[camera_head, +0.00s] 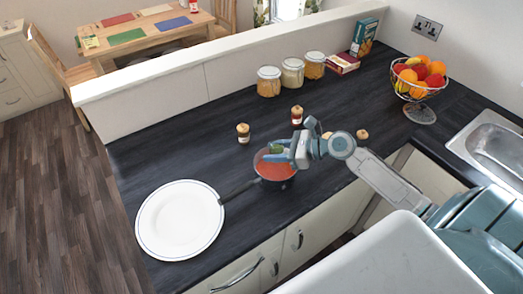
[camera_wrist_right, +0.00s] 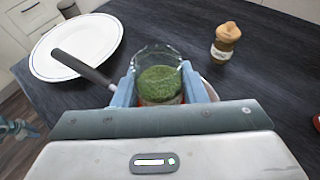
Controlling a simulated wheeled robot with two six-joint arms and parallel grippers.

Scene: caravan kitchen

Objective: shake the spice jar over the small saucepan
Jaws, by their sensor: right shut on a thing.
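My right gripper (camera_head: 279,155) is shut on the spice jar (camera_head: 276,148), a small clear glass jar with green herbs. In the right wrist view the jar (camera_wrist_right: 158,80) sits between the two blue fingers (camera_wrist_right: 160,88). I cannot tell its exact tilt. The small saucepan (camera_head: 273,180) holds red sauce and stands on the dark worktop directly below the gripper. Its dark handle (camera_head: 238,190) points left towards the plate; the handle (camera_wrist_right: 82,69) also shows in the wrist view. The gripper and jar hide part of the pan.
A white plate (camera_head: 180,220) lies left of the pan. Small cork-topped jars (camera_head: 243,132) (camera_head: 297,114) stand behind it, with others (camera_head: 362,134) to the right. Large jars (camera_head: 292,74), a fruit basket (camera_head: 419,82) and a sink (camera_head: 495,150) are farther away.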

